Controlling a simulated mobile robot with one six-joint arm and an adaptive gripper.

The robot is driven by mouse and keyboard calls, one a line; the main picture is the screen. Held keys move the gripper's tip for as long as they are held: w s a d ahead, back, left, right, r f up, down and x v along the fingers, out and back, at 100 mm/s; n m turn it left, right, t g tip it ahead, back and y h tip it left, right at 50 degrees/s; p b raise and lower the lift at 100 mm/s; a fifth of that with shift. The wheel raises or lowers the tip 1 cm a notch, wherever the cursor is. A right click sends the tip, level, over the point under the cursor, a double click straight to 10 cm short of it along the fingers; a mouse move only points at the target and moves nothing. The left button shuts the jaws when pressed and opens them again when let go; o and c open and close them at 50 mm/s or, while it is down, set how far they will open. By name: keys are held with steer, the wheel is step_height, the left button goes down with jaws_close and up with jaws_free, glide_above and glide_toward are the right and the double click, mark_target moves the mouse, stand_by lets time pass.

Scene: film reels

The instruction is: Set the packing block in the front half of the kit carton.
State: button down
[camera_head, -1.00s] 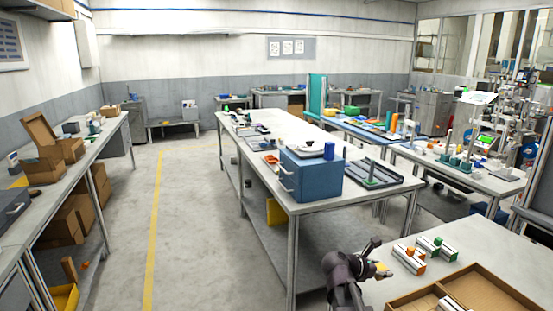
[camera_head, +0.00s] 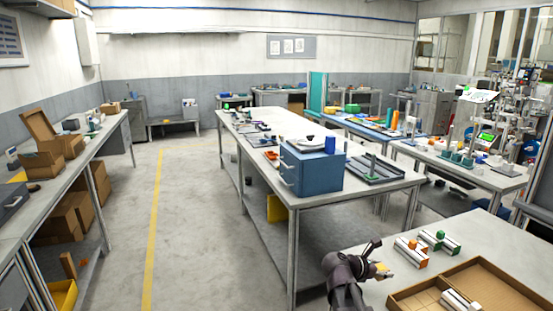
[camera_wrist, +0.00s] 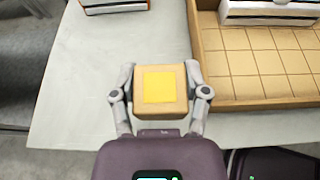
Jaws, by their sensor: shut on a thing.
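My gripper (camera_wrist: 160,95) is shut on the packing block (camera_wrist: 148,112), a tan cube with a yellow square on top. In the head view the gripper (camera_head: 378,268) and the block (camera_head: 383,271) are at the left edge of the near table, left of the kit carton. The kit carton (camera_head: 406,299) is a low, open brown box with a divider. In the wrist view its wall (camera_wrist: 197,55) is right of the block, apart from it. The carton's near compartment shows a gridded floor and a white-and-dark part (camera_wrist: 270,14). The block's underside is hidden.
White parts with an orange piece (camera_head: 410,252) and a green piece (camera_head: 440,240) stand on the near table (camera_head: 490,235) behind the carton. A larger table (camera_head: 370,200) with a blue drawer box (camera_head: 315,172) stands beyond. Table surface between block and carton is clear.

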mark_target(383, 267)
steer(key=shift+f+b, duration=1.05)
steer(key=shift+f, duration=0.2)
step_height(383, 267, up, 16)
steer(key=p, duration=1.5)
steer(key=shift+f+p, duration=0.2)
steer(key=shift+p, duration=0.15)
steer(key=shift+s, duration=0.1)
